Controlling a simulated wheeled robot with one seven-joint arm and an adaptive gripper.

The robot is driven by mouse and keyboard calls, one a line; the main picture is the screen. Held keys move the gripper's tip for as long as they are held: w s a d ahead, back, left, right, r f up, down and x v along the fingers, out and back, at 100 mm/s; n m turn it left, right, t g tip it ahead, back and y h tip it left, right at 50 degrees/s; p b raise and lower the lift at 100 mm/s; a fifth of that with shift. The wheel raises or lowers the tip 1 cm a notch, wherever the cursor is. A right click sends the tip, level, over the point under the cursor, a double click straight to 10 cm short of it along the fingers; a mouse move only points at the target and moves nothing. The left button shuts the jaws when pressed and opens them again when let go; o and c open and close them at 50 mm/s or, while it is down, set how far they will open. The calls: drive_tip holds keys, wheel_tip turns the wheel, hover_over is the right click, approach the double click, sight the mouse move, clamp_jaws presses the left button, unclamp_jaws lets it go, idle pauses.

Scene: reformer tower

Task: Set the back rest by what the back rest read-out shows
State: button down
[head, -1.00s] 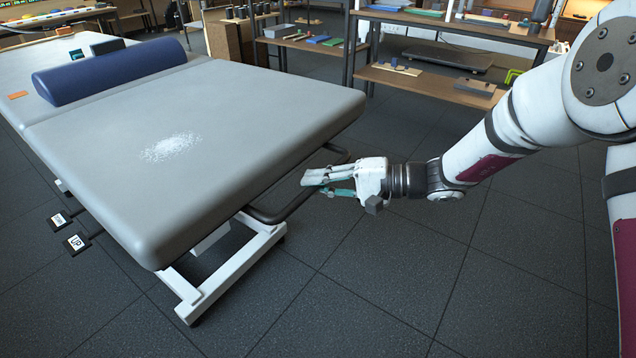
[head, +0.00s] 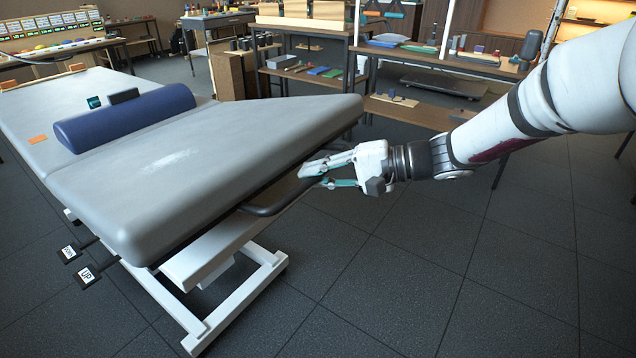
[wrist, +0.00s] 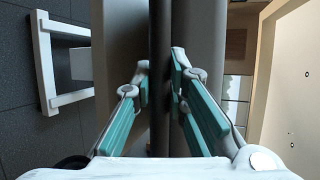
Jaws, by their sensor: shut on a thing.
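The back rest (head: 215,158) is the grey padded near section of the treatment table, tilted with its near right end raised. A dark bar (head: 264,210) runs along under that end. My gripper (head: 320,175) is at this bar, beside the raised end. In the wrist view, the bar (wrist: 160,60) passes between the two teal-padded fingers, and my gripper is shut on it. A small dark box with a teal screen (head: 94,102) stands on the table behind the bolster; it may be the read-out, but it is too small to read.
A blue bolster (head: 125,118) lies across the table. A white patch (head: 172,160) marks the back rest. Foot pedals (head: 86,275) and a white base frame (head: 240,290) are below. Shelves (head: 400,100) stand behind. The floor at right is clear.

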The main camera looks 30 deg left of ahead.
drive_tip(key=c, duration=1.6)
unclamp_jaws()
drive_tip(key=shift+o, duration=0.2)
drive_tip(key=shift+d, duration=0.1)
drive_tip(key=v, duration=1.2)
